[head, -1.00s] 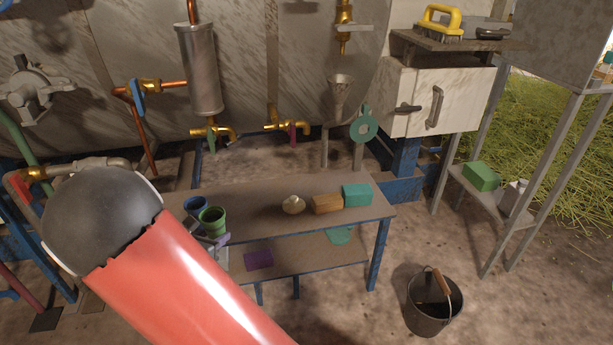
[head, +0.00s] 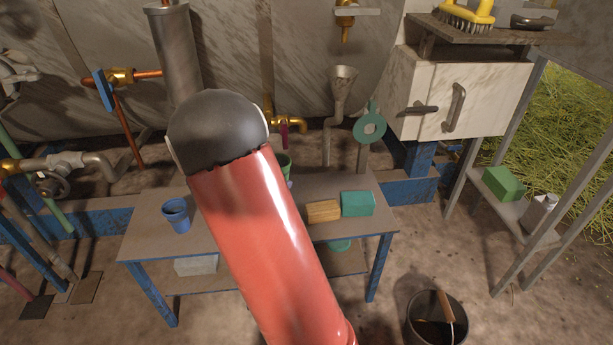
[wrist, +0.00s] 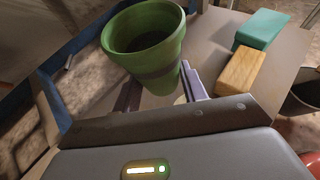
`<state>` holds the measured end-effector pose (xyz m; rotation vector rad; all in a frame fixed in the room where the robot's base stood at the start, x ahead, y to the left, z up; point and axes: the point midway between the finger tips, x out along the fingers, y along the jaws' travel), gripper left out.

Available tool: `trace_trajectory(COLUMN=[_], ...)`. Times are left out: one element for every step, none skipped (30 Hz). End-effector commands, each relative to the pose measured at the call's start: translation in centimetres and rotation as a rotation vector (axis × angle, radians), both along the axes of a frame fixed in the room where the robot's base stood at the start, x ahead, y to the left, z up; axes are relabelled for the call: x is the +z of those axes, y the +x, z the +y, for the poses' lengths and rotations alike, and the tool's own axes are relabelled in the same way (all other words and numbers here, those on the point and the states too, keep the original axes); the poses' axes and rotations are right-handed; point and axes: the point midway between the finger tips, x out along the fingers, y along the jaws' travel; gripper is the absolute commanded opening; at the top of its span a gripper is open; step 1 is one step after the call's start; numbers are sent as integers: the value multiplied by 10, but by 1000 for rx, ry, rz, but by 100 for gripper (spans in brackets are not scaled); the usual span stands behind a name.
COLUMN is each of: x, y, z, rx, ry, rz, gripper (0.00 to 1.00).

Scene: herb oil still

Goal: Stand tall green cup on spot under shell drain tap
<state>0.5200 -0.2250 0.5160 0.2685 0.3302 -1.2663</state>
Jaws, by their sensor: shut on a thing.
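The green cup (wrist: 145,45) is upright in the wrist view, with its open mouth showing. My gripper (wrist: 160,90) is shut on it, one finger on each side. In the head view only a strip of the green cup (head: 284,160) shows beside my red arm, near the bench's back edge; my arm hides my gripper there. A brass tap with a purple handle (head: 284,131) is just above and behind the cup. I cannot tell whether this is the shell drain tap, or whether the cup is clear of the bench. No marked spot is visible.
On the bench (head: 145,232) stand a blue cup (head: 176,215) at left, a wooden block (head: 323,211) and a teal block (head: 357,204) at right. A funnel (head: 341,90) and a teal ring (head: 369,128) rise behind. A bucket (head: 436,320) is on the floor.

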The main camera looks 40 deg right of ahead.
Motion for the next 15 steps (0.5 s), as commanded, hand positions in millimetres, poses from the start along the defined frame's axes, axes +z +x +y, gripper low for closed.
trace_trajectory(x=[-8, -13, -17, -21, -24, -28, -30, -32, -35, -37, -38, -39, -39, -40, -41], y=[3, 5, 7, 9, 11, 13, 15, 16, 18, 19, 20, 21, 21, 21, 22], z=[-14, -21, -30, -36, -42, -49, -54, -59, -63, -66, -69, -71, -72, -74, -75], rx=[-7, -6, -6, -6, -5, -6, -5, -4, -4, -3, -2, -2, -3, -3, -3], ry=[-2, -1, -2, -2, 0, 0, -1, -1, 0, 0, -1, -1, -1, -1, -1], rz=[1, 3, 3, 2, 2, 1, 2, 1, 2, 1, 0, 0, -1, -1, -1], gripper=[14, 14, 14, 14, 14, 14, 14, 14, 14, 14, 14, 14, 14, 14, 14])
